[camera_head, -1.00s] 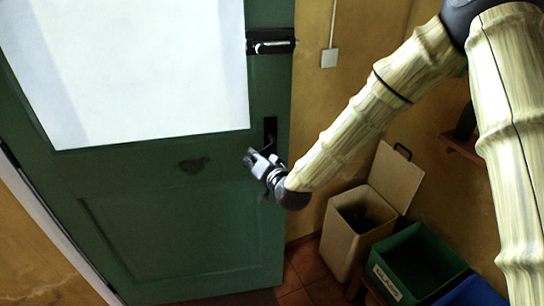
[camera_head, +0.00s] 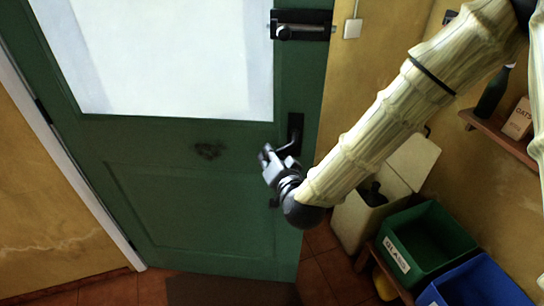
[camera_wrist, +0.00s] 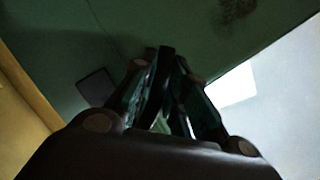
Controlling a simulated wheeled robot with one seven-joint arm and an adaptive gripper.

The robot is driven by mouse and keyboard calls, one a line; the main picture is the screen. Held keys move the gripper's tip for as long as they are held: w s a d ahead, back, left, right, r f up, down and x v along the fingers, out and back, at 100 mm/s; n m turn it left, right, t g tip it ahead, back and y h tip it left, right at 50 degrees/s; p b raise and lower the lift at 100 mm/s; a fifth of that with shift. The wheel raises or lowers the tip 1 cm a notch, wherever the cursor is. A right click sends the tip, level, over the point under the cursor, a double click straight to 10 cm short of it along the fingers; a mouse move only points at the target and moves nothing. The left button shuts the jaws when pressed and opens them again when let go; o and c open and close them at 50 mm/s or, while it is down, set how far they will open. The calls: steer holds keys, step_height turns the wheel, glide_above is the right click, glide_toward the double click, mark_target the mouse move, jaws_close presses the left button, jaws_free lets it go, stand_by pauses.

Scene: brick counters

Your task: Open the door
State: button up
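The green door (camera_head: 190,220) with a large pale pane (camera_head: 165,60) fills the left and middle of the head view. I see no clear gap at its edge. Its black lever handle (camera_head: 291,146) sits on a dark plate near the door's right edge. My gripper (camera_head: 269,160) is at the lever's free end. In the wrist view the fingers (camera_wrist: 165,85) lean close together with a dark bar between them, which looks like the lever. The contact itself is dark and partly hidden. A dark plate (camera_wrist: 97,87) shows left of the fingers.
A black latch (camera_head: 302,25) sits higher on the door. On the right stand a beige bin (camera_head: 365,215), a green crate (camera_head: 425,245) and a blue crate (camera_head: 475,285). A wall shelf (camera_head: 505,140) holds a bottle and a box. A dark mat (camera_head: 230,291) lies below the door.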

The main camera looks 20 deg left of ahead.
steer(key=o, duration=0.3)
steer(key=shift+d, duration=0.1)
steer(key=shift+v, duration=3.7)
steer(key=shift+c, duration=0.3)
